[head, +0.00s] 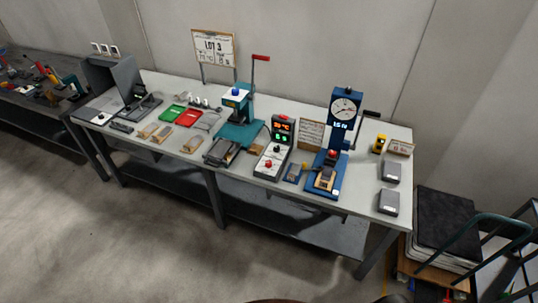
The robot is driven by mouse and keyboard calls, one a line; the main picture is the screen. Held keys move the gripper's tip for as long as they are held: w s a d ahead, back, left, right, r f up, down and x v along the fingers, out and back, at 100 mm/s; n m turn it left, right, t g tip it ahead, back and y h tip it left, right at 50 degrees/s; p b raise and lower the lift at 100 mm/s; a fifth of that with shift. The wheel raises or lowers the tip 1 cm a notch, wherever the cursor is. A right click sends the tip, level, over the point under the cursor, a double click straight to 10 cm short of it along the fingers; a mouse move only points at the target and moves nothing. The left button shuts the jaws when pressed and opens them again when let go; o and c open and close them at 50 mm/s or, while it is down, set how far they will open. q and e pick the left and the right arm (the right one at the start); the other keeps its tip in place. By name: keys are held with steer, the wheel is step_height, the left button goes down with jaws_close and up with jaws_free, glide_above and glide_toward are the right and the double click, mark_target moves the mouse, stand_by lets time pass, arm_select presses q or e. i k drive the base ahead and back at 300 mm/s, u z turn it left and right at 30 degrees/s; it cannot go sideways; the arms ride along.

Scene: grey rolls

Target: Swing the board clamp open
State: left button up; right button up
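I cannot tell for sure which fixture is the board clamp. A low dark fixture (222,153) with a flat top lies near the front edge of the workbench, in front of the teal lever press. A dark stand (146,102) sits beside the grey shield at the left end. A blue gauge press (345,125) stands right of centre with a small tan and dark piece (325,179) on its base. All are small in the head view, and no clamp's open or shut state can be read. Neither of my grippers is in view.
The long workbench (360,208) also holds a teal lever press (238,130), a grey control box (272,162), red and green trays (190,117), tan pieces (164,133) and a grey shield (117,78). A cart (440,235) stands at right. The floor in front is clear.

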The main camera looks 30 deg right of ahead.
mark_target(304, 164)
steer(key=u, duration=0.25)
steer(key=i, duration=0.7)
steer(key=z, duration=0.6)
steer(key=i, duration=0.7)
steer(key=z, duration=0.85)
